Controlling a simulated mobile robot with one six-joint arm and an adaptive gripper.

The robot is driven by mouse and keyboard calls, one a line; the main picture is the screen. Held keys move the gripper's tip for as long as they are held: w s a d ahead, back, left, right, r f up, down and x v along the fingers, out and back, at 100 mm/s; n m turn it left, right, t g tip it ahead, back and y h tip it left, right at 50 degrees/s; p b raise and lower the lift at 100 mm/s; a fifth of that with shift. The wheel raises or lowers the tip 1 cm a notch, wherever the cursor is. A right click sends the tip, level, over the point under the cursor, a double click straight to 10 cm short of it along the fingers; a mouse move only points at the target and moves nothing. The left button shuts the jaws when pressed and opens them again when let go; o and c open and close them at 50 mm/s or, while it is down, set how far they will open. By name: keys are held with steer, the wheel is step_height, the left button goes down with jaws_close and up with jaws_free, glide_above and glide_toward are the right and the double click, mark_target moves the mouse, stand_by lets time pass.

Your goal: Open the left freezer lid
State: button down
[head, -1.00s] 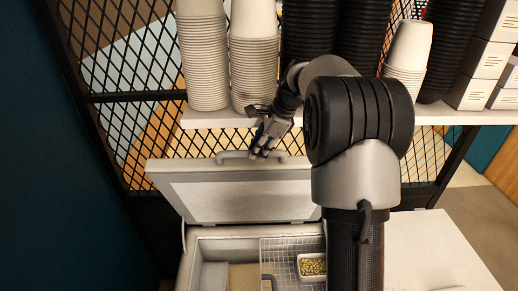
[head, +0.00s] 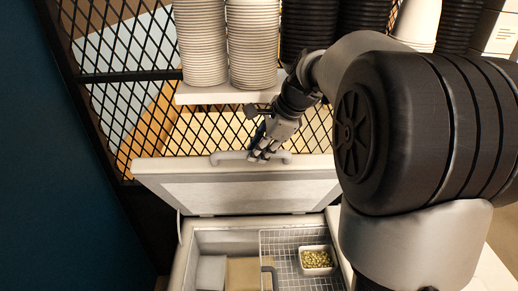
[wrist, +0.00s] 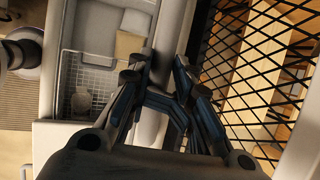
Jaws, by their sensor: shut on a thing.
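The left freezer lid (head: 240,194) is raised and stands steeply tilted at the back of the open freezer (head: 185,250), its inner side towards the head camera. Its light handle (head: 228,158) runs along the top edge. My gripper (head: 264,153) is at the right part of this handle and shut on it. In the wrist view my gripper (wrist: 159,72) has its fingers close together around the handle, which they largely hide. The lid (wrist: 172,35) shows there almost edge-on, beside the open freezer.
A wire basket (head: 285,245) in the freezer holds a white tub of beans (head: 317,260). Boxes (head: 242,272) lie at its left. A black mesh partition (head: 140,105) stands close behind the lid. A shelf (head: 215,95) with stacked cups (head: 252,45) is above. My arm hides the right side.

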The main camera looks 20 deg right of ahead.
mark_target(260, 170)
steer(key=shift+t, duration=0.4)
steer(key=s+f+b, duration=0.1)
steer(key=s+a+b, duration=0.1)
steer(key=s, duration=0.1)
steer(key=s+a+f+b, duration=0.1)
steer(key=b, duration=0.1)
steer(key=shift+s+f, duration=0.35)
steer(key=shift+s, duration=0.05)
steer(key=c, duration=1.4)
jaws_free()
steer(key=shift+c, duration=0.2)
steer(key=shift+r, duration=0.1)
steer(key=v, duration=1.2)
steer(key=shift+a, duration=0.1)
steer(key=shift+c, duration=0.4)
